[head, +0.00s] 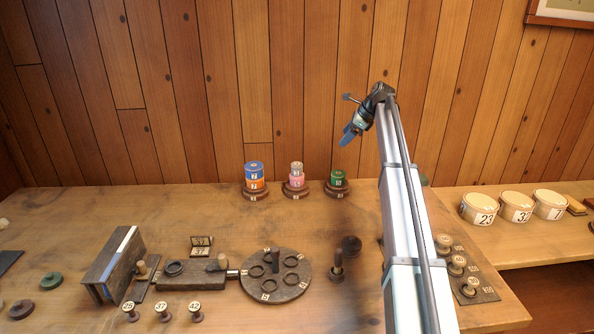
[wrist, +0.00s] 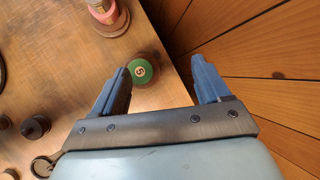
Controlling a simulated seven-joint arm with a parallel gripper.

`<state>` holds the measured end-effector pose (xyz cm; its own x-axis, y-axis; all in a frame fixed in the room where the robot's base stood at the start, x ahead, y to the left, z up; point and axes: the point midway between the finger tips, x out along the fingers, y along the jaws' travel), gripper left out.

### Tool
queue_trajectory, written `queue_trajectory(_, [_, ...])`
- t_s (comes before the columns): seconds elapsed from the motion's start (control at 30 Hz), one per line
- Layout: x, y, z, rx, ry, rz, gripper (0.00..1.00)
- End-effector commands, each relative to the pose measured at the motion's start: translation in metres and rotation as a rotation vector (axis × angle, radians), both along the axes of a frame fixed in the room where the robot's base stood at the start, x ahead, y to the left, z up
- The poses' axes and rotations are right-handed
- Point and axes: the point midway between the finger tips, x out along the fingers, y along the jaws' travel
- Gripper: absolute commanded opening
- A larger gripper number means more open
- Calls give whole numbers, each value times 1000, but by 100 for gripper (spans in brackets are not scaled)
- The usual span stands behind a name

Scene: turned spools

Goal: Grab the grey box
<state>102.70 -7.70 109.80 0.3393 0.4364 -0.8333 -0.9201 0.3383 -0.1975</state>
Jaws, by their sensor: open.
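I see no box that is plainly grey. The nearest in look are a dark grey-brown upright holder (head: 104,262) with a pale blue-white strip at the left of the table, and a low dark block (head: 192,284) right of it. My gripper (head: 348,138) is raised above the back of the table, far from both. In the wrist view my gripper (wrist: 160,65) is open with nothing held. A green-topped spool (wrist: 143,71) shows below, near the left finger; it also stands on a dark base in the head view (head: 337,179).
A blue and orange stack (head: 254,176) and a pink stack (head: 296,176) stand left of the green spool. A round dark plate (head: 276,276) with rings lies mid-table. Numbered round tins (head: 516,207) stand at right. A plank wall (head: 290,90) rises behind. The table's back left is clear.

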Motion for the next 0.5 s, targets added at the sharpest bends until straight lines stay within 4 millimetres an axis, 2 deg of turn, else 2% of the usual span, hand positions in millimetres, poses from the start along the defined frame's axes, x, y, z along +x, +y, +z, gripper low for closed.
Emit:
queue_trajectory(0.03, [-2,28,2,-11,40,11,76])
queue_trajectory(0.1, [-8,59,3,-28,99,12,76])
queue_trajectory(0.2, [-16,93,4,-52,165,11,76])
queue_trajectory(0.3, [-23,115,5,-70,210,8,76])
queue_trajectory(0.5, [-28,132,4,-87,243,2,76])
